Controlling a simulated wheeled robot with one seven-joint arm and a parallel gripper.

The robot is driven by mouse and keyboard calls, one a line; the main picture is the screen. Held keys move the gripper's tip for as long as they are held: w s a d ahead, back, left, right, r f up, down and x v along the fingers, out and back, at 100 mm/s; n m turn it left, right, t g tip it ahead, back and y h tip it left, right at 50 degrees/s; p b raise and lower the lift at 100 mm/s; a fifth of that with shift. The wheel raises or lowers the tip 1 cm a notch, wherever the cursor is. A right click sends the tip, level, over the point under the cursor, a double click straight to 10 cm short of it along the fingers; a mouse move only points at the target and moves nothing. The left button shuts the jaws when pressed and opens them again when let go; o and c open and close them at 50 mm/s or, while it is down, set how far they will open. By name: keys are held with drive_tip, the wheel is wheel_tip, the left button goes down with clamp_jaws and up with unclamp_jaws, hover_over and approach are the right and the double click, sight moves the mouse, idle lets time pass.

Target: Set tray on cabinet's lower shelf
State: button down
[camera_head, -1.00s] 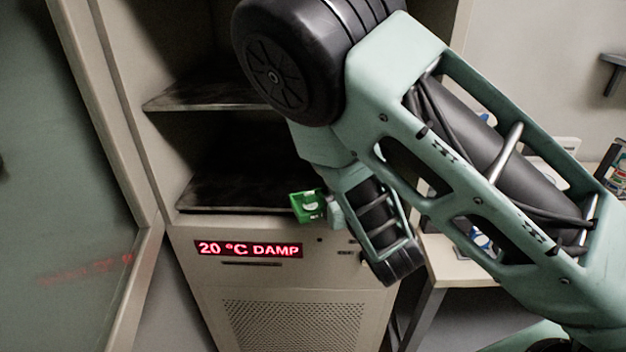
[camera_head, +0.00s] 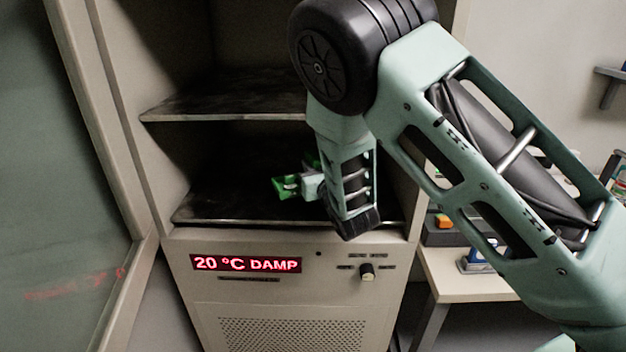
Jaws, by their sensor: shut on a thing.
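The cabinet (camera_head: 290,238) stands open in front of me, with a dark upper shelf and a dark lower shelf (camera_head: 225,205). The small green tray (camera_head: 283,190) shows at the lower shelf's opening, over the shelf's surface. My gripper (camera_head: 307,187) is shut on the tray, coming in from the right. The gripper and my arm hide part of the tray. I cannot tell whether the tray touches the shelf. What the tray holds is too small to tell.
The upper shelf (camera_head: 225,97) sits above my gripper. The cabinet's glass door (camera_head: 60,180) is swung open at the left. A red display (camera_head: 246,264) reads "20 °C DAMP", with a knob (camera_head: 367,271) to its right. A table (camera_head: 470,278) with several items stands at the right.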

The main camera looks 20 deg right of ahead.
wheel_tip(320, 180, down, 4)
drive_tip(key=shift+r+b, duration=0.2)
drive_tip(key=shift+b, duration=1)
drive_tip(key=shift+r, duration=0.1)
drive_tip(key=c, duration=1.8)
unclamp_jaws()
drive_tip(key=o, duration=0.3)
drive_tip(key=shift+o, duration=0.2)
